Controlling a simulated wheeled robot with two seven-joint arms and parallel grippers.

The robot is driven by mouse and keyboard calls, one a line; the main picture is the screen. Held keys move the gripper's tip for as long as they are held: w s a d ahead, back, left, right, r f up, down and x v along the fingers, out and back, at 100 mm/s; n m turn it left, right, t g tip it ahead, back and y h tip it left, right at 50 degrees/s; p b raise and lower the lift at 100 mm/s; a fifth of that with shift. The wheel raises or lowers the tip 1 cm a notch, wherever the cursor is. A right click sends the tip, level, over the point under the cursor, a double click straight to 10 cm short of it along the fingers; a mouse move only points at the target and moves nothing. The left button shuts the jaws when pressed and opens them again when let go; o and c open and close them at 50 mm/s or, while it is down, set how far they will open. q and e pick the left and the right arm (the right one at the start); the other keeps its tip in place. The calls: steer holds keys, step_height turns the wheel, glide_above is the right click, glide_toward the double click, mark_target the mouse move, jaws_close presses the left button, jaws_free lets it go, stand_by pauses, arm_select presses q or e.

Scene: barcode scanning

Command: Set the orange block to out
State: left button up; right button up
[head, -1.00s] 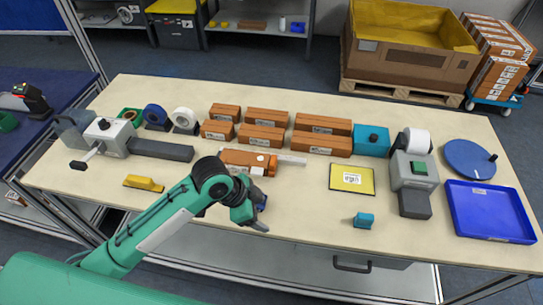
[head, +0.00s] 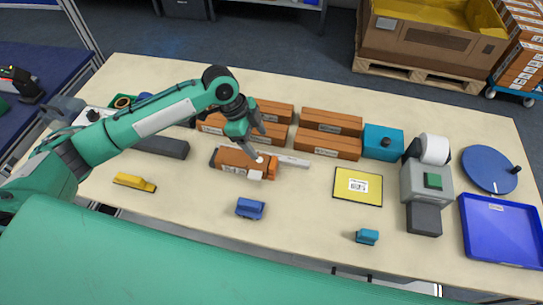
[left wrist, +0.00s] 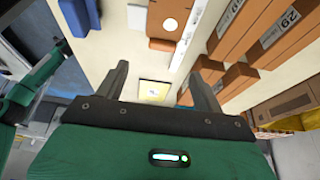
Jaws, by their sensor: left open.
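The orange block (head: 272,168) appears as a small orange piece at the right end of a brown body with white labels (head: 238,161); a pale bar (head: 294,162) extends right from it. In the left wrist view the orange piece (left wrist: 161,45) lies beyond the fingers, beside the brown body with a white round spot (left wrist: 170,24). My left gripper (head: 257,148) is open and empty, just above and behind this assembly in the head view. Its two fingers (left wrist: 163,85) stand apart in the wrist view. I cannot tell whether they touch anything. My right gripper is not in view.
Brown labelled boxes (head: 327,145) stand in rows close behind. A blue block (head: 250,208), a yellow block (head: 134,182) and a teal block (head: 367,237) lie toward the front. A yellow card (head: 358,186), a grey device (head: 425,184) and a blue tray (head: 502,229) are at right.

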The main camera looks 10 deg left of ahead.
mark_target(274, 163)
arm_select(q)
steer(key=x, duration=0.2)
steer(key=p+x, duration=0.1)
steer(key=x, duration=0.1)
steer(key=shift+w, duration=0.25)
steer(key=p+x, duration=0.1)
steer(key=x, duration=0.4)
steer(key=shift+d+f, duration=0.15)
steer(key=shift+f, duration=0.15)
steer(key=shift+d+f+p, duration=0.15)
steer(key=shift+f+p, duration=0.2)
steer(key=shift+f, duration=0.2)
steer(key=c, duration=1.3)
steer(key=shift+d, duration=0.4)
steer(key=shift+c, duration=0.4)
steer(key=d, duration=0.7)
steer(key=shift+d, duration=0.4)
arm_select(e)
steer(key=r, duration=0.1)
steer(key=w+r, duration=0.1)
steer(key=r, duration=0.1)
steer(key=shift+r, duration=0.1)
